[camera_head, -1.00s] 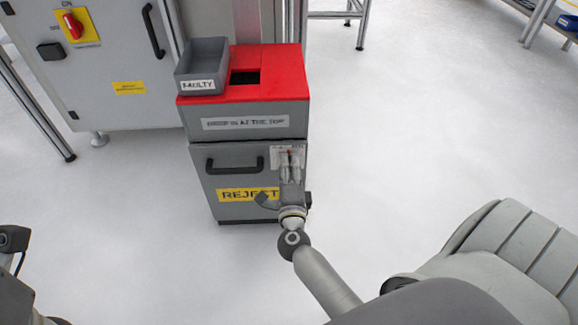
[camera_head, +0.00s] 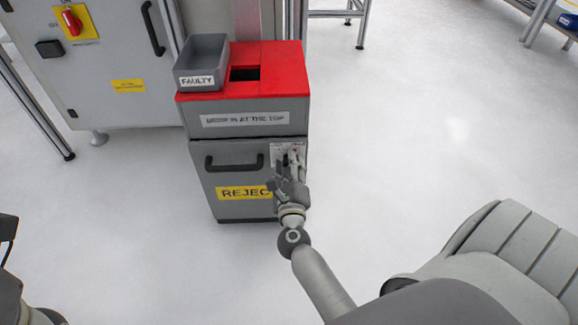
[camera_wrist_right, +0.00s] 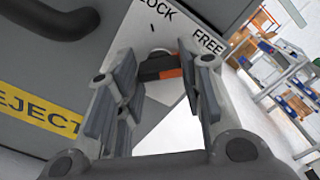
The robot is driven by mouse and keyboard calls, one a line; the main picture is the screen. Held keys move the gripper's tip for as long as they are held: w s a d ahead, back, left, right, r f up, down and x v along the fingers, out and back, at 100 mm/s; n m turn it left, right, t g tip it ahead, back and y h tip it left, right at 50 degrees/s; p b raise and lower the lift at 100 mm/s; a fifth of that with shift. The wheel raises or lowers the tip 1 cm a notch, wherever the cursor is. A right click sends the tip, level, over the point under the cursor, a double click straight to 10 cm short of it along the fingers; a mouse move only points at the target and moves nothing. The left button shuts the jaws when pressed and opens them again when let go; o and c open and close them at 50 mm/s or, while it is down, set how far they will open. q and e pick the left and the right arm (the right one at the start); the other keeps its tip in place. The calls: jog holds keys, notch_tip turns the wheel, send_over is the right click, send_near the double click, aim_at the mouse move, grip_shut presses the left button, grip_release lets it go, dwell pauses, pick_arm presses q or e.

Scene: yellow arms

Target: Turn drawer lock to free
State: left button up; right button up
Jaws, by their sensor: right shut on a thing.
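The drawer lock is a small dark knob with an orange part (camera_wrist_right: 165,73) on a pale plate (camera_wrist_right: 178,22) marked LOCK and FREE. The plate (camera_head: 278,150) is at the upper right of the grey drawer front (camera_head: 225,180). My right gripper (camera_wrist_right: 168,88) has its fingers on either side of the knob and is shut on it. In the head view the right gripper (camera_head: 290,170) covers most of the knob. The orange part faces the right finger; I cannot tell which mark the knob points to. Only pieces of my left arm show at the lower left.
A black drawer handle (camera_head: 234,163) is left of the lock, above the yellow REJECT label (camera_head: 243,192). A grey FAULTY bin (camera_head: 202,65) stands on the red top (camera_head: 280,70). A grey cabinet (camera_head: 110,60) is behind on the left. The floor to the right is clear.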

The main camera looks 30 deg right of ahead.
dwell(0.4)
jog(key=o, duration=1)
jog(key=v, duration=1.2)
